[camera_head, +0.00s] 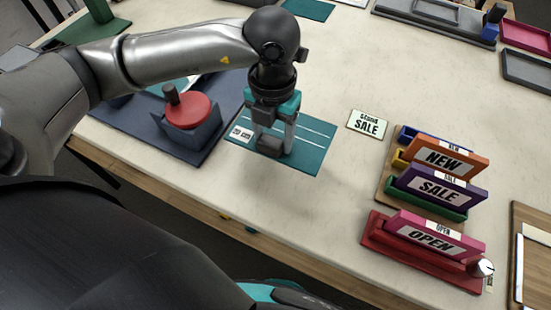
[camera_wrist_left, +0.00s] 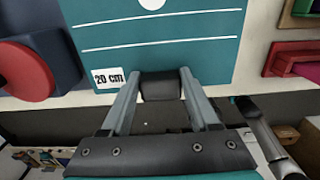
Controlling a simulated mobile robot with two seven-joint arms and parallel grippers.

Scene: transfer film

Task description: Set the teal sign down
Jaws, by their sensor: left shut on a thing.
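My left gripper (camera_head: 269,145) is over the front part of a flat teal sheet (camera_head: 312,150) with white lines and a "20 cm" label. Its fingers are shut on a dark grey block, which sits between the fingertips in the left wrist view (camera_wrist_left: 161,86). There the block overlaps the near edge of the teal sheet (camera_wrist_left: 190,55). I cannot tell whether the block touches the sheet or is joined to it. No upright teal sign with lettering shows. My right gripper is not in view.
A red round piece (camera_head: 189,111) with a knob sits on a dark blue base left of the sheet. At right, orange NEW (camera_head: 446,158), purple SALE (camera_head: 438,188) and pink OPEN (camera_head: 430,237) signs stand in holders. A SALE card (camera_head: 368,124) lies between. The table's middle back is clear.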

